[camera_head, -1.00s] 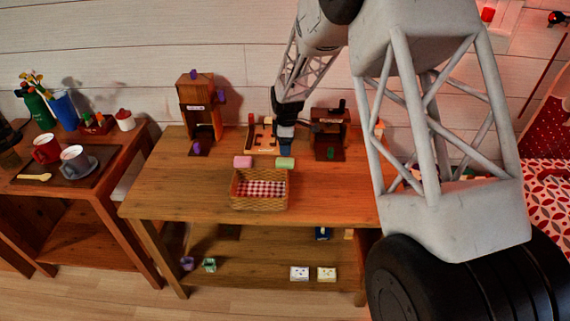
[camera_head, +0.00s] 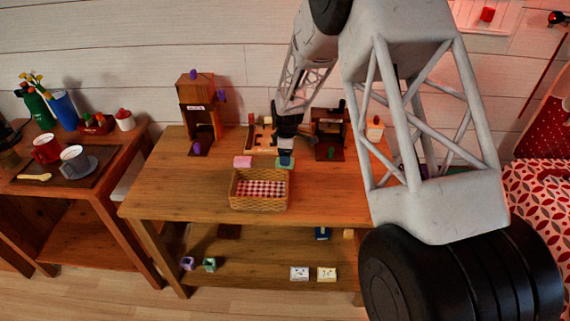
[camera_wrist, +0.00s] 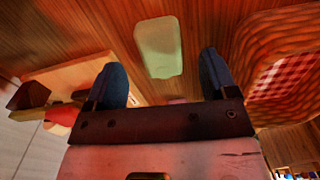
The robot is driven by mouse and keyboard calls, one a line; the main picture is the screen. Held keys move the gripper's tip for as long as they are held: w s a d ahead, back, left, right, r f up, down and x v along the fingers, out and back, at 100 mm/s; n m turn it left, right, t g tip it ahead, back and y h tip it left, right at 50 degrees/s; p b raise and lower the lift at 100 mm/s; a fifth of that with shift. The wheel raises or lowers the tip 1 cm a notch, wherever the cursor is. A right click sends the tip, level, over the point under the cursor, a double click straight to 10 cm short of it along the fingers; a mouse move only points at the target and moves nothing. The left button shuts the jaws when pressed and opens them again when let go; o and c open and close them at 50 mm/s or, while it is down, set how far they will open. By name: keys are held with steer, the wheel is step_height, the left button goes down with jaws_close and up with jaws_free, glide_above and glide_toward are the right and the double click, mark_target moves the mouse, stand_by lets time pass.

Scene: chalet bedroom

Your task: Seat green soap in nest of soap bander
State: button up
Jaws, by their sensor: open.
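The green soap (camera_head: 285,163) lies on the wooden table beside the basket's back right corner. In the wrist view the green soap (camera_wrist: 158,47) shows whole, between and beyond my fingertips, not gripped. My gripper (camera_head: 285,153) is just above and behind it in the head view; in the wrist view its two dark blue fingers (camera_wrist: 162,66) are apart and empty. A light wooden fixture (camera_head: 254,145), seemingly the soap bander, stands behind my gripper, which partly hides it. Its nest is not clear. The fixture (camera_wrist: 75,76) shows at left in the wrist view.
A wicker basket (camera_head: 259,203) with checked cloth stands close in front of the soap. A pink soap (camera_head: 243,161) lies left of it. Dark wooden stands (camera_head: 197,92) and (camera_head: 331,128) flank the fixture.

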steer(key=shift+f, duration=1.4)
steer(key=c, duration=1)
steer(key=shift+c, duration=0.2)
steer(key=shift+r, duration=0.1)
step_height(320, 180, up, 10)
